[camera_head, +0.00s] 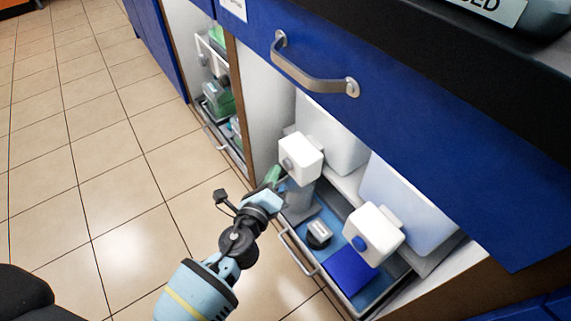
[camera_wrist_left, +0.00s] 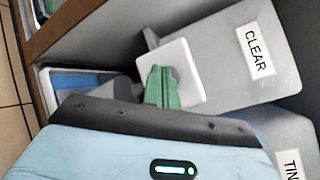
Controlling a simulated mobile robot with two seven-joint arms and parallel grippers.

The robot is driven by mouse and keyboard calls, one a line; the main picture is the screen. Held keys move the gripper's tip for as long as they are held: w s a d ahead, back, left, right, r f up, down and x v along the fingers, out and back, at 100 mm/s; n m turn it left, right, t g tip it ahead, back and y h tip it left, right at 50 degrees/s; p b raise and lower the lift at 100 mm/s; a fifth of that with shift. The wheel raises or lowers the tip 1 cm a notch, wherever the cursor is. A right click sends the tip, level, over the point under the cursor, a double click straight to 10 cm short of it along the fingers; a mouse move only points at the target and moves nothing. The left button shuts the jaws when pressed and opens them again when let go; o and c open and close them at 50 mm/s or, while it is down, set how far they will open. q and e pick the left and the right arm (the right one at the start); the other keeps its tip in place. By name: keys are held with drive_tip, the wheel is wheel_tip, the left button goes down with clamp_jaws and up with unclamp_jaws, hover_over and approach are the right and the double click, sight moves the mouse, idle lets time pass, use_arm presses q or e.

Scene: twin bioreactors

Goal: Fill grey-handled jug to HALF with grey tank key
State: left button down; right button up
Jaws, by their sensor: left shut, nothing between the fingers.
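The white tap box (camera_head: 303,158) with a grey key (camera_head: 288,163) is on the front of the left tank in the open cupboard. In the wrist view the same white box (camera_wrist_left: 186,68) sits in front of the tank labelled CLEAR (camera_wrist_left: 254,50). My left gripper (camera_head: 273,175) is shut and empty, its green fingertips just in front of and below the grey key. In the wrist view the fingers (camera_wrist_left: 160,84) cover the middle of the box and hide the key. A grey shape (camera_head: 298,203) below this tap may be the grey-handled jug; its fill level cannot be seen.
The second tap box (camera_head: 380,228) has a blue key (camera_head: 361,243); its tank's label (camera_wrist_left: 290,165) is partly cut off. A pull-out tray (camera_head: 283,232) holds a dark device (camera_head: 318,233) and a blue object (camera_head: 347,272). A blue drawer front (camera_head: 400,130) overhangs. Tiled floor is clear at left.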

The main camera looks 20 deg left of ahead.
use_arm(q)
drive_tip(key=shift+s+a, duration=0.1)
drive_tip(key=shift+s+a, duration=0.75)
drive_tip(key=shift+s, duration=0.2)
drive_tip(key=shift+s+a, duration=0.75)
drive_tip(key=shift+s, duration=0.2)
use_arm(e)
drive_tip(key=shift+w+r, duration=0.1)
drive_tip(key=shift+w, duration=0.25)
drive_tip(key=shift+s, duration=0.35)
